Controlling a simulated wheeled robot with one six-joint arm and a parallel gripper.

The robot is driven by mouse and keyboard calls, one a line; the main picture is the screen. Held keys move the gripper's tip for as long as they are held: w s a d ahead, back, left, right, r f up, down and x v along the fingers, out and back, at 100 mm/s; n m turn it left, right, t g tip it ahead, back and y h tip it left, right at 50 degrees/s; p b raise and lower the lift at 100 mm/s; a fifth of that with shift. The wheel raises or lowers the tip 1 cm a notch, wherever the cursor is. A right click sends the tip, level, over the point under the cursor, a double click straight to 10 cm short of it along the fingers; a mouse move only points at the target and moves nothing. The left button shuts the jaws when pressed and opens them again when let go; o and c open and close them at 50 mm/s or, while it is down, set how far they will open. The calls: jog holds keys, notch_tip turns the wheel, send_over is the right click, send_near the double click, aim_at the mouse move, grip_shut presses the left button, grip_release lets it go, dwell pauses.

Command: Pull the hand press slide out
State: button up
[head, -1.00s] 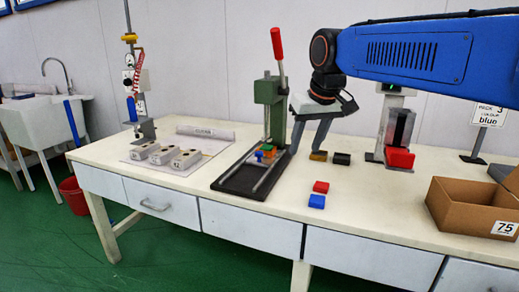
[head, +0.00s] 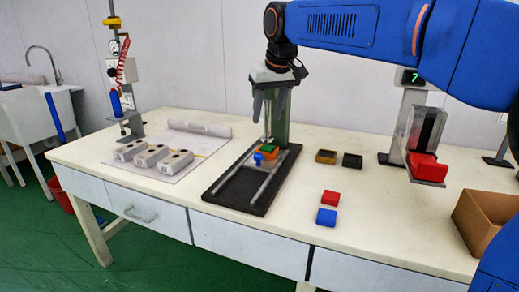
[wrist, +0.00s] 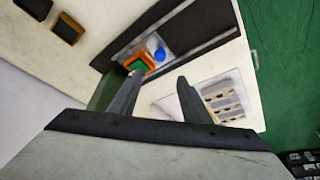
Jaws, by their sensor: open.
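The hand press (head: 280,118) is a green column on a black base (head: 218,190) with two metal rails. Its slide (head: 268,154) sits at the column's foot, with green and orange parts and a blue knob (head: 258,158) facing the front. In the wrist view the blue knob (wrist: 160,53) and the orange-green slide (wrist: 141,63) lie beyond the fingertips. My gripper (head: 270,112) hangs in front of the column, above the slide, fingers down and apart. Its fingers (wrist: 160,85) are open with nothing between them. The press's red handle is hidden behind my arm.
Grey moulds (head: 152,155) lie on a sheet at left, beside a stand with a blue tool (head: 116,103). Red (head: 330,197) and blue (head: 326,217) blocks lie right of the base. A dispenser (head: 424,140) holding red blocks and a cardboard box (head: 485,220) stand at right.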

aim_at(258, 155)
jog(key=x, duration=1.6)
jog(key=shift+f, duration=0.4)
grip_shut()
jog(key=shift+s, duration=0.1)
